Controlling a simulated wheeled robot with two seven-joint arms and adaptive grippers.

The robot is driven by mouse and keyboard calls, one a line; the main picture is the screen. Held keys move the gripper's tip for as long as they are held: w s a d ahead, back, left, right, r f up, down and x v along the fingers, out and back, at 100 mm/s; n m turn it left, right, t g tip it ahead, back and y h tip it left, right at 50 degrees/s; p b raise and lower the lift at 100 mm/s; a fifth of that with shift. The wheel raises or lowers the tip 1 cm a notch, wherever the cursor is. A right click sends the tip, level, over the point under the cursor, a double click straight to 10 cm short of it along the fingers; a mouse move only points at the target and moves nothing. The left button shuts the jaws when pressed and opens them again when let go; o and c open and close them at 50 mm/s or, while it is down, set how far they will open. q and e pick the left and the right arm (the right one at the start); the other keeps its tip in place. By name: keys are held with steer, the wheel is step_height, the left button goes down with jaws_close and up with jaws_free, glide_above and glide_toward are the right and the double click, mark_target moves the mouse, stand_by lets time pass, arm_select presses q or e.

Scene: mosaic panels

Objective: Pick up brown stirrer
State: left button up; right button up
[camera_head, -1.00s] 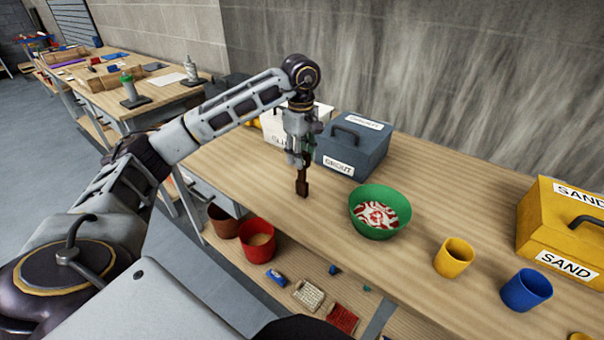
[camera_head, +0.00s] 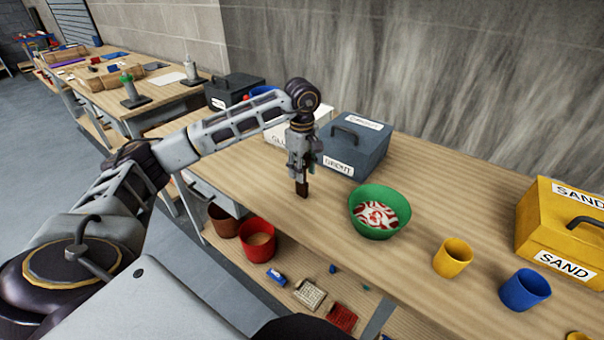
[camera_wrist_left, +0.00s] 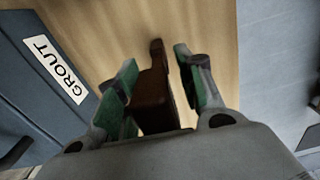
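The brown stirrer (camera_head: 302,188) stands about upright on the workbench, its lower end showing below my left gripper (camera_head: 301,176). In the left wrist view the stirrer (camera_wrist_left: 154,95) lies between the two green-padded fingers of the left gripper (camera_wrist_left: 155,72). A gap shows between the stirrer and the right-hand finger; the left-hand finger is very close to it, and I cannot tell whether they touch. The gripper looks open around the stirrer. The stirrer's upper part is hidden by the gripper in the head view. My right gripper is not in view.
A grey-blue grout box (camera_head: 352,146) stands close behind the gripper. A green bowl (camera_head: 381,232) with red-and-white contents is to the right. Beyond are a yellow cup (camera_head: 453,258), a blue cup (camera_head: 525,290) and a yellow sand box (camera_head: 545,225). Red (camera_head: 258,251) and brown buckets sit lower at the front.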

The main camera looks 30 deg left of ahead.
arm_select(q)
jaws_close()
stand_by(0.3)
steer(key=shift+r, duration=0.1)
steer(key=shift+r, duration=4.95)
steer(key=shift+r, duration=0.1)
